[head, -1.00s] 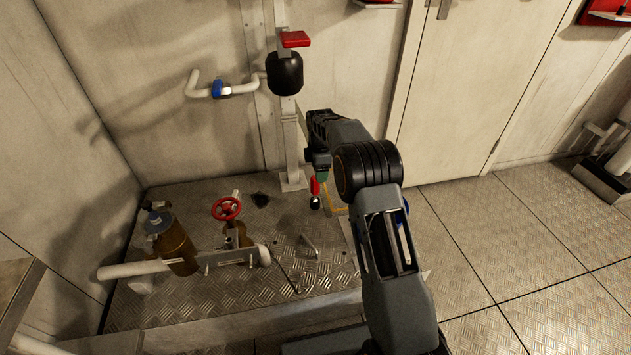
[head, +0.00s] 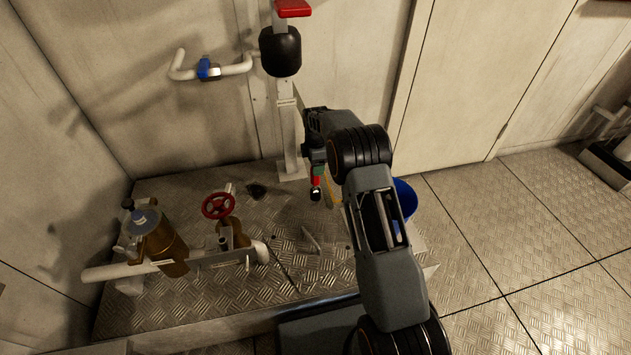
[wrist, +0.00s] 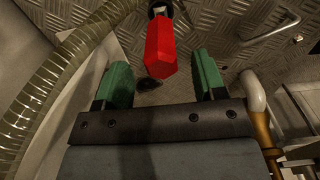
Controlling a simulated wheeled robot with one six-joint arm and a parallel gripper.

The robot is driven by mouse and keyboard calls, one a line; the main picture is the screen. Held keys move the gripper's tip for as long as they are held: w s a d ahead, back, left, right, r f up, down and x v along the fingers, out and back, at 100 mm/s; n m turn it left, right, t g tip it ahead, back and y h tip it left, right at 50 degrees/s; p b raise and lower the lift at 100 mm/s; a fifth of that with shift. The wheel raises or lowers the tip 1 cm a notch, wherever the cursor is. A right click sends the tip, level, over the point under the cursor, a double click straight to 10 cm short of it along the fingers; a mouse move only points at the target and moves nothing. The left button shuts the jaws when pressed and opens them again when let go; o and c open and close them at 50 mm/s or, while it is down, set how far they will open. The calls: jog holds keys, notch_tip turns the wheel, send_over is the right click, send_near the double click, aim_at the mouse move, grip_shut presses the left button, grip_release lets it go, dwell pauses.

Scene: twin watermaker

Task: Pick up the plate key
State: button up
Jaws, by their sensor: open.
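A red handle with a dark metal end, which I take to be the plate key (wrist: 160,50), shows in the wrist view. It lies between and ahead of the two green fingers of my gripper (wrist: 163,80). The fingers are apart, with a gap on each side of the red part. In the head view the same red piece (head: 316,181) shows just below my gripper (head: 316,170), its dark end lowest. Whether the fingers reach fully around it cannot be told. What holds it up is hidden.
A bent metal rod (wrist: 272,32) lies on or stands from the tread-plate platform (head: 300,265). A red handwheel (head: 218,205) and brass-coloured fitting (head: 163,248) stand left. A white post (head: 290,135) stands behind; a blue bucket (head: 405,198) is right of my arm.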

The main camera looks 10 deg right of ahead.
aim_at(315, 182)
jog(key=shift+f+b, duration=1.7)
jog(key=shift+f, duration=1)
jog(key=shift+r, duration=0.1)
jog(key=c, duration=1)
jog(key=shift+o, duration=0.2)
jog(key=shift+r, duration=0.15)
